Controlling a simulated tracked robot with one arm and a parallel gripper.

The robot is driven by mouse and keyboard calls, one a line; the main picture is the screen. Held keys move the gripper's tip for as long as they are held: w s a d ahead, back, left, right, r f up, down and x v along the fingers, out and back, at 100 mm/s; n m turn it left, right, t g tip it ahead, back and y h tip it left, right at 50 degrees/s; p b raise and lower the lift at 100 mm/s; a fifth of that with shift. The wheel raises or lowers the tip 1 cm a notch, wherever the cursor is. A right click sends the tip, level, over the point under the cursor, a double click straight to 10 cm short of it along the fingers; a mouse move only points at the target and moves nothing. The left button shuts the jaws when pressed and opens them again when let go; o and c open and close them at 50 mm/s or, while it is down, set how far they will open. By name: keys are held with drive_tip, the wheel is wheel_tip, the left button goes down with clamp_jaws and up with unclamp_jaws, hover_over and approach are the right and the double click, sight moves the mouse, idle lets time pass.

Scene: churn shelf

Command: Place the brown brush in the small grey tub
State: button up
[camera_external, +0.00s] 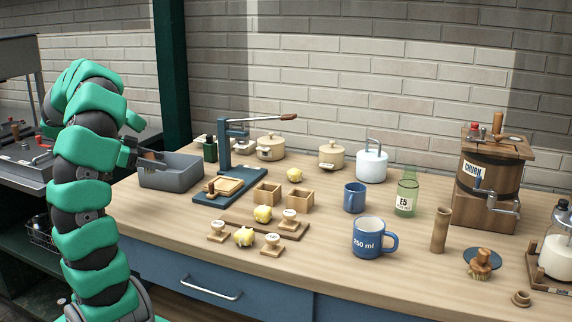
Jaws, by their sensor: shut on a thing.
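The small grey tub (172,178) stands at the left end of the wooden table, open side up. My gripper (142,157) is at the tub's left rear edge, low over its opening. It is shut on a small brown thing that looks like the brown brush (153,156). Only a bit of the brush shows, and the jaws and the tub's wall hide the rest. I cannot tell whether the brush touches the tub.
A blue lever press (225,150) and a dark green bottle (210,150) stand just right of the tub. Wooden boxes, stamps and yellow lumps fill the middle. A blue mug (368,240), a brown knobbed thing (482,262) and a churn (488,185) are farther right. The front left tabletop is clear.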

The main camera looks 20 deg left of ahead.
drive_tip(key=shift+w+a+f+b, duration=0.65)
drive_tip(key=shift+w+a+f, duration=0.25)
drive_tip(key=shift+w, duration=1.2)
drive_tip(key=shift+w+a+f+b, duration=0.75)
drive_tip(key=shift+w+a, duration=0.25)
drive_tip(key=shift+w, duration=1.15)
drive_tip(key=shift+w+a+f+b, duration=0.55)
drive_tip(key=shift+w+a+f, duration=0.4)
drive_tip(key=shift+w, duration=1.15)
drive_tip(key=shift+r, duration=0.15)
drive_tip(key=shift+f+p, duration=0.5)
drive_tip(key=shift+f, duration=0.1)
drive_tip(key=o, duration=1)
drive_tip(key=shift+c, duration=0.2)
drive_tip(key=shift+r+b, duration=0.45)
drive_tip(key=shift+b, duration=0.05)
drive_tip(key=p+v, duration=0.3)
drive_tip(key=v, duration=0.9)
drive_tip(key=shift+r+p, duration=0.2)
drive_tip(key=shift+p, duration=0.1)
